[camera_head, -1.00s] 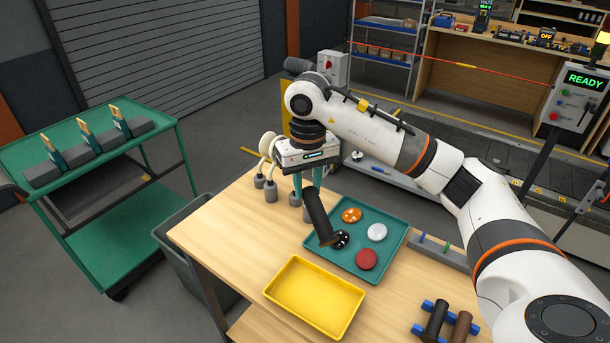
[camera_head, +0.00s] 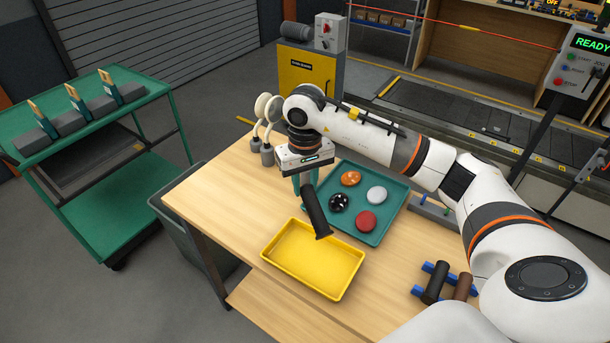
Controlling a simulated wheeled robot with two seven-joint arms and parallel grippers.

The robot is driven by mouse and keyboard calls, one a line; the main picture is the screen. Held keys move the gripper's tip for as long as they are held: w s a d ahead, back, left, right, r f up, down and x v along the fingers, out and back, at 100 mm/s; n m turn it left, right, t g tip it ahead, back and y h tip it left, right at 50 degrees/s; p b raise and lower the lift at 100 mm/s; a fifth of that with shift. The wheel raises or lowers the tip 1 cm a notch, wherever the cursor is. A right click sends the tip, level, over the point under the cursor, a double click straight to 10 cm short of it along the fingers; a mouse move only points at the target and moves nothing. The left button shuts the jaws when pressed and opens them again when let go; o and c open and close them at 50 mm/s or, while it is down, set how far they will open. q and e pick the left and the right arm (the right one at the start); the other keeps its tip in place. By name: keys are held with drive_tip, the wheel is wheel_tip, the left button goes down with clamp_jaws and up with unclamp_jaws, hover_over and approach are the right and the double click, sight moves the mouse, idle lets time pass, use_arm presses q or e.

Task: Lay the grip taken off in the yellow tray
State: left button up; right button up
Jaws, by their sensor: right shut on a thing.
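The yellow tray (camera_head: 285,280) lies empty on the wooden table, near its front edge. My right gripper (camera_head: 303,190) is shut on a black cylindrical grip (camera_head: 316,213). The grip hangs tilted, its lower end over the back right part of the yellow tray in the picture. I cannot tell how high above the tray it is. My left gripper is not in view.
A green tray (camera_head: 388,222) with orange, black, white and red round pieces stands behind the yellow tray. A blue rack (camera_head: 418,291) holds a black and a brown grip (camera_head: 462,287) at right. A green cart (camera_head: 108,206) stands left. The table (camera_head: 213,211) is clear left of the yellow tray.

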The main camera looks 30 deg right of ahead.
wheel_tip(320, 180, down, 16)
drive_tip(key=b, duration=0.6)
drive_tip(key=shift+r+b, duration=0.25)
drive_tip(key=shift+b, duration=0.15)
drive_tip(key=o, duration=1)
wheel_tip(320, 180, up, 12)
drive_tip(key=b, duration=0.3)
idle(0.3)
